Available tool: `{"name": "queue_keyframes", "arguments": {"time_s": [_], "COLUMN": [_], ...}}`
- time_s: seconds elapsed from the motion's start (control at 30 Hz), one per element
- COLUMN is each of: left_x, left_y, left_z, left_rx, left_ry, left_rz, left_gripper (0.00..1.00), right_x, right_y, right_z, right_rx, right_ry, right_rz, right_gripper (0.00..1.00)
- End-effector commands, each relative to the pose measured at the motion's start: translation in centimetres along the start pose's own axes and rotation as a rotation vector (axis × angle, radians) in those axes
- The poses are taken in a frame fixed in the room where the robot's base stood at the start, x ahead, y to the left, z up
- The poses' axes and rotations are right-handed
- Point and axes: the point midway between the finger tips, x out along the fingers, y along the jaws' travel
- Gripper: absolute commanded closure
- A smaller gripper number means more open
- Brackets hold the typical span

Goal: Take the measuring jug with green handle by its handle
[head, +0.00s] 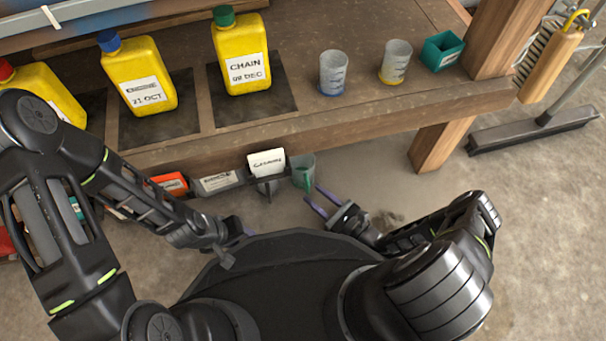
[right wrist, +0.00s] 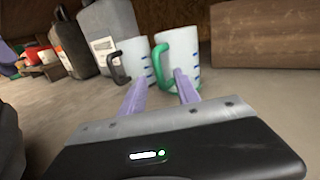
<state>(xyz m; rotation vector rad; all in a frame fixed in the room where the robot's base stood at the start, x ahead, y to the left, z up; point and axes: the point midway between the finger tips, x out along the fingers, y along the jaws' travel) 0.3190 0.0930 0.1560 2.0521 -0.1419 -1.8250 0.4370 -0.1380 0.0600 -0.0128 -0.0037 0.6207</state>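The measuring jug with green handle (right wrist: 182,62) stands on the floor in the right wrist view, its green handle (right wrist: 162,66) turned toward the left. In the head view the jug (head: 304,172) shows under the bench's front edge. My right gripper (head: 318,202) is open, its two purple fingers pointing at the jug; in the right wrist view the fingers (right wrist: 160,88) reach up close to the jug and look apart. Whether they touch the jug or handle I cannot tell. My left gripper (head: 240,230) is low at the left, its fingers mostly hidden behind my own body.
A jug with a dark handle (right wrist: 134,62) stands just left of the green-handled one. Grey canisters (right wrist: 108,32) stand further left. The wooden bench (head: 330,112) overhangs the jugs and carries yellow bottles (head: 243,60) and measuring cups (head: 333,72). A bench leg (head: 437,148) stands to the right.

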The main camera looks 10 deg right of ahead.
Motion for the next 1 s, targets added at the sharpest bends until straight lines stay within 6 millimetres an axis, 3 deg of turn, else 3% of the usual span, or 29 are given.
{"name": "queue_keyframes", "arguments": {"time_s": [0.17,0.73,1.0], "left_x": [0.45,0.38,0.39], "left_y": [-0.16,-0.15,-0.15], "left_z": [-0.07,-0.06,-0.05], "left_rx": [0.0,-0.001,-0.001], "left_ry": [0.001,0.001,0.001], "left_rz": [0.001,0.001,0.001], "left_gripper": [0.64,0.64,0.64], "right_x": [1.54,1.53,1.52], "right_y": [0.04,0.02,0.02], "right_z": [-0.01,0.05,0.04], "right_rx": [0.0,0.0,0.0], "right_ry": [-0.001,0.0,0.0], "right_rz": [0.0,0.0,0.0], "right_gripper": [0.62,0.62,0.83]}}
